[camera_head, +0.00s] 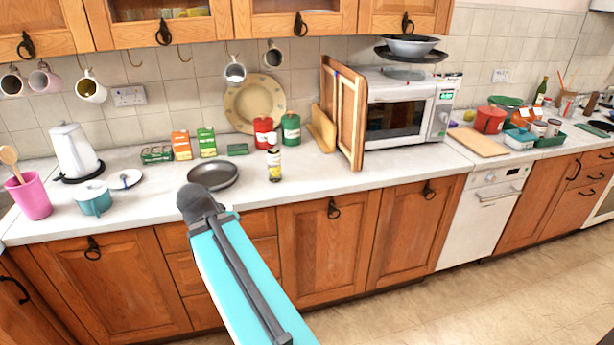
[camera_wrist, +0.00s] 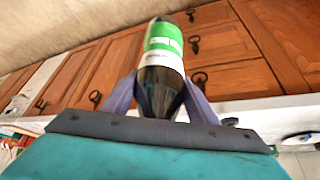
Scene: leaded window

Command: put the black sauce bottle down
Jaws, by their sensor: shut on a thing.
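In the wrist view, a dark bottle (camera_wrist: 163,55) with a green and white label, which I take to be the black sauce bottle, is between the two purple fingers of my gripper (camera_wrist: 161,98). The fingers are shut on its narrower dark part, close to the palm. The labelled part points away from my gripper. Cabinet fronts show behind it, and the bottle looks clear of any surface. In the head view my arm reaches up to the counter's front edge, but the gripper and the held bottle are not visible there.
The white counter (camera_head: 330,188) has a bare strip along its front. On it are a dark pan (camera_head: 213,176), a small yellow-labelled bottle (camera_head: 274,165), red (camera_head: 263,132) and green (camera_head: 291,128) canisters, wooden boards (camera_head: 343,115), a microwave (camera_head: 398,112) and a teal pot (camera_head: 94,201).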

